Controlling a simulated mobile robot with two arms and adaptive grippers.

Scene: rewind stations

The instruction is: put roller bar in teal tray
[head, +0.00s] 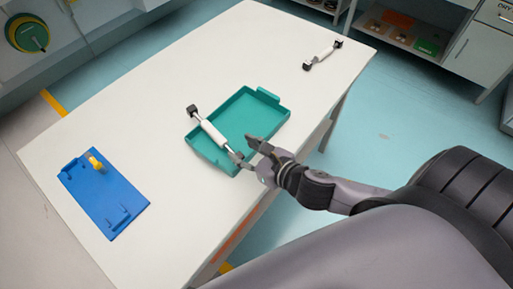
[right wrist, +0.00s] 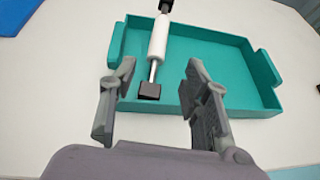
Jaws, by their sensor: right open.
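A roller bar (head: 213,132), with a white roller and black end blocks, lies slantwise across the left part of the teal tray (head: 262,112). In the head view its far end shows past the tray's wall; I cannot tell whether it rests on the rim. My right gripper (head: 245,148) is open at the bar's near end, over the tray's near side. In the right wrist view, the bar (right wrist: 158,38) has its near black block between the open fingers (right wrist: 160,70), apart from both, inside the tray (right wrist: 215,45). My left gripper is not in view.
A second roller bar (head: 322,55) lies at the white table's (head: 160,100) far right corner. A blue fixture (head: 105,200) with a yellow part (head: 95,162) stands at the left. The table between fixture and tray is clear. Shelves (head: 405,35) stand beyond the table.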

